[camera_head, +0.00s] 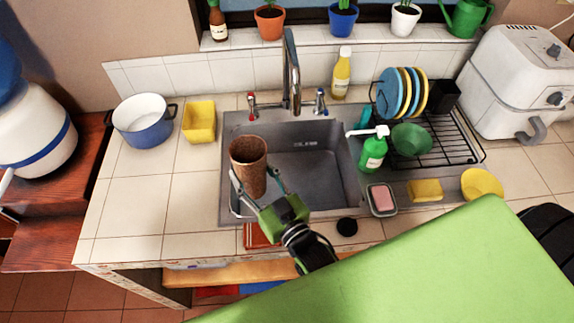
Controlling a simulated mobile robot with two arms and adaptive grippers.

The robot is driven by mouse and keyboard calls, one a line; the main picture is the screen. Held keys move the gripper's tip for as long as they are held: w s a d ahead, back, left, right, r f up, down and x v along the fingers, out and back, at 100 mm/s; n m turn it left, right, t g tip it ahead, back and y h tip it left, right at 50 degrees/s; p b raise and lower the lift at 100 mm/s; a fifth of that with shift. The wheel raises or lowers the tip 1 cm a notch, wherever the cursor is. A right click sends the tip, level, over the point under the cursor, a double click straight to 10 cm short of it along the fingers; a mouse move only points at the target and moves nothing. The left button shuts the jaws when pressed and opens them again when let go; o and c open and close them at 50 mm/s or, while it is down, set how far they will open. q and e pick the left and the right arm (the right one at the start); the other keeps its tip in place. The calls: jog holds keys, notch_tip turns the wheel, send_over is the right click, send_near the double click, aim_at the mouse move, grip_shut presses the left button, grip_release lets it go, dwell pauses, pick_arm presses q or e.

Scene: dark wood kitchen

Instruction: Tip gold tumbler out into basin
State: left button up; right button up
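The tumbler (252,178) is a tall brown-gold cup with a speckled surface. It is over the left part of the grey sink basin (315,170), with its open mouth up and roughly upright. My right gripper (254,182) has one finger on each side of it and appears shut on it. The inside of the tumbler looks dark, and I cannot tell what it contains. The basin floor in view looks empty. My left gripper is not in view.
A faucet (291,75) rises behind the basin. A green soap bottle (373,152) and a dish rack (455,140) with plates and a green bowl stand right. A soap dish (382,208) and sponge (425,190) lie front right. A yellow container (199,122) and blue pot (142,125) stand left.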

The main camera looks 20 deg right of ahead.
jog(key=shift+w+a+r+p, duration=0.35)
jog(key=shift+w+a, duration=0.1)
jog(key=shift+w, duration=0.1)
jog(key=shift+f, duration=0.1)
jog(key=shift+f, duration=0.1)
